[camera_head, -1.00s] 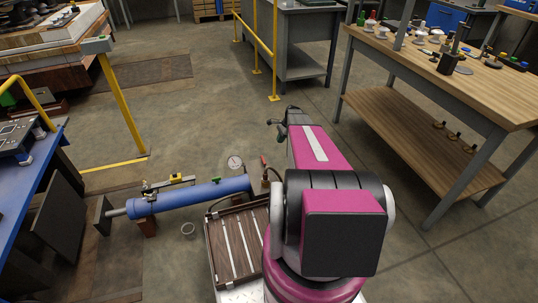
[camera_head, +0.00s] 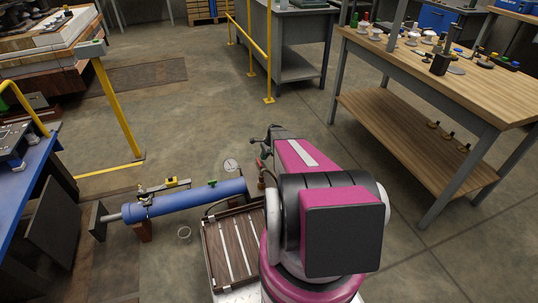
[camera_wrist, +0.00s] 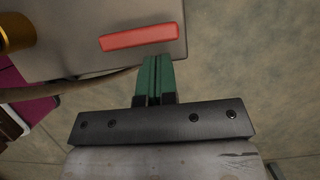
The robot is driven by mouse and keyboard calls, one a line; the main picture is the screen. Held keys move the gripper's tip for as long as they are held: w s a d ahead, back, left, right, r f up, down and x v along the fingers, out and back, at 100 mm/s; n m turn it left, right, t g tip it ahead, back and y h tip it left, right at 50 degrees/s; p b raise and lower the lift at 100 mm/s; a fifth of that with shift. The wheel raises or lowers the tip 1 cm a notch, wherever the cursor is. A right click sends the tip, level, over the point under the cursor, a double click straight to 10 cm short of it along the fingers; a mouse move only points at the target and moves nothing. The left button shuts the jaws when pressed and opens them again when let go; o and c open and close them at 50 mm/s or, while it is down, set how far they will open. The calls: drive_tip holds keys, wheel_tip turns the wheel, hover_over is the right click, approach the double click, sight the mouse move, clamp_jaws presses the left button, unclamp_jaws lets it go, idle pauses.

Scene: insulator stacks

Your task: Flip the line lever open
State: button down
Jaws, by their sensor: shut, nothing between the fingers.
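A red bar (camera_wrist: 139,38), which looks like the lever, lies flat along a grey block (camera_wrist: 80,30) in the wrist view. My gripper (camera_wrist: 155,58) has green fingers pressed together and empty. Their tips are just below the red bar in the picture, over the block's edge; I cannot tell whether they touch it. My gripper's fingers cannot be made out clearly there.
A brass cylinder (camera_wrist: 14,32) stands left of the red bar. A blue cylinder (camera_head: 185,197) lies left of my arm, beside a slatted wooden tray (camera_head: 230,245). A wooden workbench (camera_head: 380,110) stands at right. Open floor lies ahead.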

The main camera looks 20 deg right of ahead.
drive_tip(key=shift+a, duration=0.35)
drive_tip(key=shift+w+a+n+g, duration=0.3)
drive_tip(key=shift+a+n+g, duration=0.15)
drive_tip(key=shift+n, duration=0.65)
drive_tip(key=shift+w+a+n+g, duration=0.15)
drive_tip(key=shift+a+n+g, duration=0.35)
drive_tip(key=shift+n, duration=0.7)
drive_tip(key=a+n, duration=0.1)
drive_tip(key=n, duration=0.1)
drive_tip(key=a+n+g+h, duration=0.1)
drive_tip(key=n, duration=0.2)
drive_tip(key=a+n+g+h, duration=0.1)
drive_tip(key=n, duration=0.1)
drive_tip(key=s+a+n, duration=0.1)
drive_tip(key=n, duration=0.1)
drive_tip(key=shift+a+h, duration=0.1)
drive_tip(key=shift+h, duration=0.3)
drive_tip(key=n, duration=0.1)
drive_tip(key=s+a+n+h, duration=0.1)
drive_tip(key=n, duration=0.1)
drive_tip(key=shift+g, duration=0.25)
drive_tip(key=shift+s, duration=0.15)
drive_tip(key=shift+s+a, duration=0.1)
drive_tip(key=shift+a, duration=0.05)
